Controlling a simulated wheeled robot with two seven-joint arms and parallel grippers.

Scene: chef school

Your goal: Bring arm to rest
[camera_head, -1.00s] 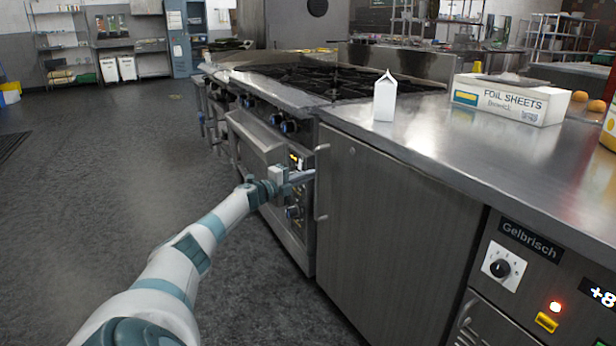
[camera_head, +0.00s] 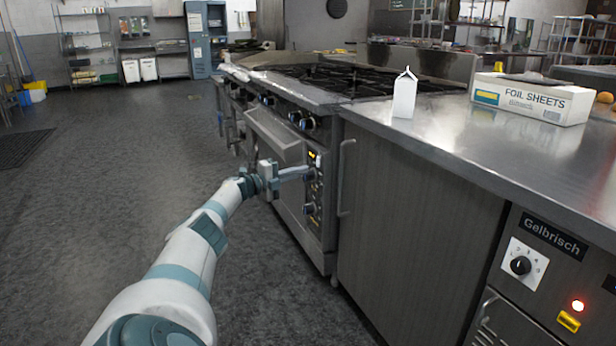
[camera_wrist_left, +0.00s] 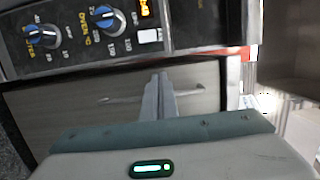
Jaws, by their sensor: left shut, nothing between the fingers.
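My left arm reaches forward from the bottom of the head view, and its gripper (camera_head: 305,172) is beside the front of the stove (camera_head: 290,165), near the control panel with knobs. In the left wrist view the gripper (camera_wrist_left: 160,82) has its fingers together with nothing between them. The stove's knobs and panel (camera_wrist_left: 80,35) show above the fingers there. I cannot tell whether the fingertips touch the stove. My right gripper is in neither view.
A steel counter (camera_head: 470,145) over a cabinet (camera_head: 410,220) stands at the right, bearing a white carton (camera_head: 404,96) and a foil sheets box (camera_head: 530,99). A cooled unit (camera_head: 540,270) is at lower right. Open floor (camera_head: 110,200) lies to the left.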

